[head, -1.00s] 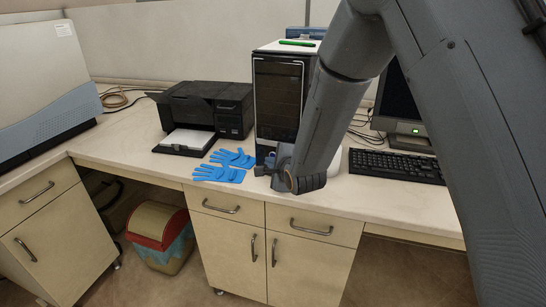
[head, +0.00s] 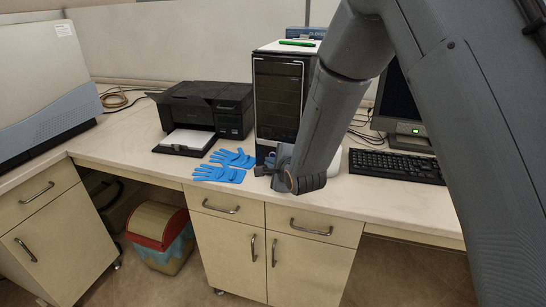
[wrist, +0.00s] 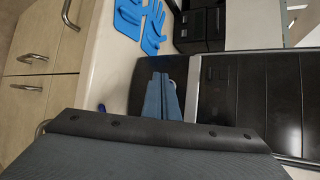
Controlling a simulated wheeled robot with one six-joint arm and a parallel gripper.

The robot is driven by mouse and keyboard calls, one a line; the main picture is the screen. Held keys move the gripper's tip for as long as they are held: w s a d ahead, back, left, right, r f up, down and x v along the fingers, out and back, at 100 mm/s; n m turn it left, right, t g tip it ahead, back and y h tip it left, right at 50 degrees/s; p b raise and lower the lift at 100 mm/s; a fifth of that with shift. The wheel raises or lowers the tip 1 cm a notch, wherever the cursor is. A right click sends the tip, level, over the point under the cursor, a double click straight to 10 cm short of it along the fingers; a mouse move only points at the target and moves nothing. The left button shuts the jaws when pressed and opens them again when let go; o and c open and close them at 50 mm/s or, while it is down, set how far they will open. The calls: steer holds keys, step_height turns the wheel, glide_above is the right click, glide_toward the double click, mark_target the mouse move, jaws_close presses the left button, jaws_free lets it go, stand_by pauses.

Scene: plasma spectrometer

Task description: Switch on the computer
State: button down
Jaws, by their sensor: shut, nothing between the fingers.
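The computer tower (head: 278,92), black-fronted with silver edges, stands upright on the bench in the head view. Its dark front also fills the right of the wrist view (wrist: 235,95), turned on its side. My gripper (wrist: 160,80) is shut and empty, its bluish fingers together in front of the lower part of the tower's front. Whether the fingertips touch the tower I cannot tell. In the head view my arm hides the tower's lower right side and part of the gripper. The monitor (head: 397,100) stands to the right, partly behind my arm, with a small green light on its lower frame.
Blue gloves (head: 222,173) lie on the bench left of my gripper. A black printer (head: 205,108) stands behind them. A keyboard (head: 395,166) lies right of my arm. A green pen (head: 298,43) lies on top of the tower. Drawers and cupboards are below the bench.

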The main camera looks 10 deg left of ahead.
steer(key=shift+w, duration=0.2)
stand_by(0.5)
steer(key=shift+w, duration=0.25)
steer(key=shift+w+d+b, duration=0.1)
steer(key=shift+w+b, duration=0.25)
stand_by(0.6)
steer(key=shift+s, duration=0.8)
steer(key=s, duration=0.1)
steer(key=s+p, duration=0.1)
steer(key=s, duration=0.1)
steer(key=s+a, duration=0.1)
steer(key=s, duration=0.1)
stand_by(0.5)
stand_by(0.5)
